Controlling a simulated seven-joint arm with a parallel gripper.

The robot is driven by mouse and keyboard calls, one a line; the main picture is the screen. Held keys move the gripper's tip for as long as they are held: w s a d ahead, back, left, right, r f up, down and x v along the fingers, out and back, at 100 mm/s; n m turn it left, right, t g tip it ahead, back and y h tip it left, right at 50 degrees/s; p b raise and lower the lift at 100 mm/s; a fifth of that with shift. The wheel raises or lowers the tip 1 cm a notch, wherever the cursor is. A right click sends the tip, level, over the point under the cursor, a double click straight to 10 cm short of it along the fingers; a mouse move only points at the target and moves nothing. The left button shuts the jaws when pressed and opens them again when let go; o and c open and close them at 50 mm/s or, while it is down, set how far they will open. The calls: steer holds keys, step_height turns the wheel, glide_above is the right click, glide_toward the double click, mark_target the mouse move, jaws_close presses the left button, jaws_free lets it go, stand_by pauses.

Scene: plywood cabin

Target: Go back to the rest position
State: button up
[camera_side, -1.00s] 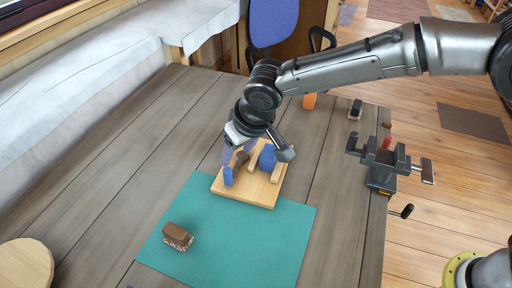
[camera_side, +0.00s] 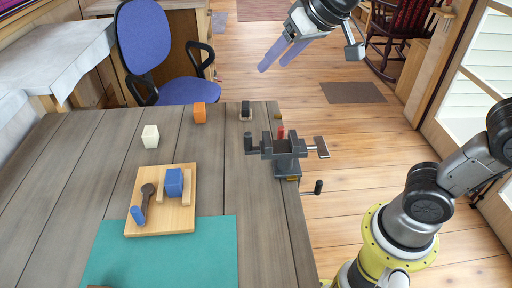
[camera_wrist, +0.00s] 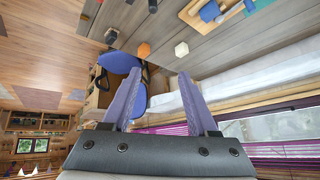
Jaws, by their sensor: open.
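My gripper (camera_side: 283,53) is raised high above the floor behind the table, at the top of the side view. Its two purple fingers are apart with nothing between them. In the wrist view my gripper (camera_wrist: 160,95) is also open and empty, and the camera looks out across the room with the table at the top of the picture. On the table (camera_side: 75,160), a wooden board (camera_side: 180,216) holds a blue block (camera_side: 174,182) between two wooden strips, and a hammer with a blue grip (camera_side: 138,215).
A vise (camera_side: 284,155) is clamped at the table's right edge. A white block (camera_side: 150,136), an orange block (camera_side: 200,113) and a dark brush-like item (camera_side: 246,111) stand nearby. A green mat (camera_side: 165,255) lies in front. A blue chair (camera_side: 150,50) stands behind the table.

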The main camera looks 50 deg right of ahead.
steer(key=s+d+f+n+g, duration=0.1)
steer(key=s+d+f, duration=0.1)
steer(key=s+f, duration=0.3)
steer(key=s+d+f+n, duration=0.1)
steer(key=s+f, duration=0.4)
steer(key=s, duration=0.7)
steer(key=shift+s+d+g, duration=0.15)
steer(key=shift+d+g, duration=0.25)
steer(key=shift+d, duration=0.15)
